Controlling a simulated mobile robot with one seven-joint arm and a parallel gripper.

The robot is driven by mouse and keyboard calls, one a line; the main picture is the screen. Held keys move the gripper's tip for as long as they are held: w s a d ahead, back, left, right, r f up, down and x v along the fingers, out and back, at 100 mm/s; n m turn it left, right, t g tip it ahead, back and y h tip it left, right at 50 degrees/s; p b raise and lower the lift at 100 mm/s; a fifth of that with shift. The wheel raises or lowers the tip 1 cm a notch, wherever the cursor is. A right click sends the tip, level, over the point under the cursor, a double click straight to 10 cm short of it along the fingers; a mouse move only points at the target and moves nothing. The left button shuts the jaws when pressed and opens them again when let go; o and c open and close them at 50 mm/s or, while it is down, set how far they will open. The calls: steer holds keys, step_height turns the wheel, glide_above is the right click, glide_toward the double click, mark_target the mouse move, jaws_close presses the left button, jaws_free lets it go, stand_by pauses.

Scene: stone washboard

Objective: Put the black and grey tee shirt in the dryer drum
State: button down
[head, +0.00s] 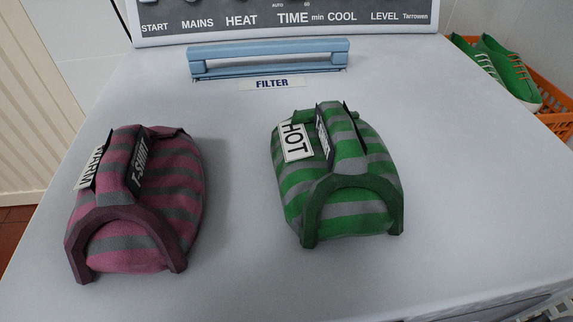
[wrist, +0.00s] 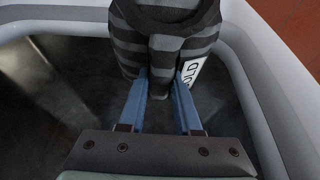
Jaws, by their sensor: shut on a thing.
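The black and grey striped tee shirt (wrist: 165,43) is a folded bundle at the top middle of the wrist view, with a white tag at its right side. My gripper (wrist: 163,78) has its two blue fingers shut on the shirt's near part. Below and around them is a dark, smooth cavity (wrist: 65,100), which looks like the dryer drum, inside a pale rounded rim (wrist: 238,65). The shirt overlaps the far rim in this view; I cannot tell its height over the drum floor. Neither gripper nor this shirt shows in the head view.
On the white dryer top (head: 235,280) lie a pink and grey shirt (head: 160,210) tagged WARM and a green and grey shirt (head: 335,180) tagged HOT. A blue filter handle (head: 268,50) is behind them. An orange basket (head: 555,125) holding green shoes (head: 510,65) is at right.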

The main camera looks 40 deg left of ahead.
steer(key=w+a+b, duration=0.5)
steer(key=w+a, duration=0.8)
steer(key=a, duration=0.2)
step_height(320, 180, down, 7)
steer(key=b, duration=0.4)
steer(key=shift+s, duration=0.15)
steer(key=shift+a+f+b, duration=0.1)
steer(key=shift+b, duration=0.2)
steer(key=c, duration=0.6)
jaws_free()
